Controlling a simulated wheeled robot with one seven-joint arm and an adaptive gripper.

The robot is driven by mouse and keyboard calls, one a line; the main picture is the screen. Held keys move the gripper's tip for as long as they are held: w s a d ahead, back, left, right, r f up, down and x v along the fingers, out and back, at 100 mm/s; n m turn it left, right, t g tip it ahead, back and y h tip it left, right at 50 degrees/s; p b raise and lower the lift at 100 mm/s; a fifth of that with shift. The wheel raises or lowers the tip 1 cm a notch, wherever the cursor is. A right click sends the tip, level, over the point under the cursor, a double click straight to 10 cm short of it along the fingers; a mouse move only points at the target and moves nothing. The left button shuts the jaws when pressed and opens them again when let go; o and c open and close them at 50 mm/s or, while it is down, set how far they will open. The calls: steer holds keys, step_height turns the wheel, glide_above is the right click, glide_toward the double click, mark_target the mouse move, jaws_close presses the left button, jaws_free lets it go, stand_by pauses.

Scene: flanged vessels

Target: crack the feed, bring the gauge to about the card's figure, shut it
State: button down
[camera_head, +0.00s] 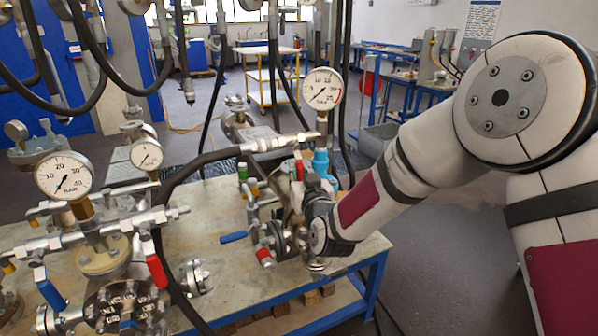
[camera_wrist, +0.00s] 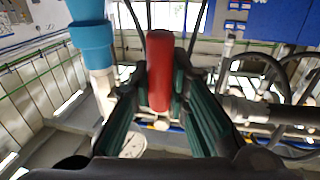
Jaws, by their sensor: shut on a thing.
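My gripper (camera_wrist: 162,98) is shut on a red lever handle (camera_wrist: 160,62), which stands between its green-lined fingers in the wrist view. In the head view my gripper (camera_head: 294,192) is at the right vessel's fittings, and the handle is mostly hidden there. A round dial gauge (camera_head: 322,89) stands above these fittings, its needle pointing to the lower left. Its figures are too small to read surely. No card with a readable figure shows.
A blue fitting (camera_head: 321,163) stands close beside my gripper. A blue lever (camera_head: 233,237) and a red-tipped lever (camera_head: 264,257) lie low to its left. Dark hoses hang and curve around the bench (camera_head: 222,306). The floor to the right is open.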

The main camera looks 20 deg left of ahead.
steer(key=shift+s+a+r+m+g, duration=0.15)
steer(key=shift+s+a+m, duration=0.15)
steer(key=shift+m, duration=0.45)
steer(key=shift+s+a+m+g, duration=0.2)
steer(key=shift+s+m, duration=0.1)
steer(key=shift+m, duration=0.45)
steer(key=c, duration=1.5)
jaws_free()
steer(key=v, duration=1.2)
steer(key=shift+a, duration=0.1)
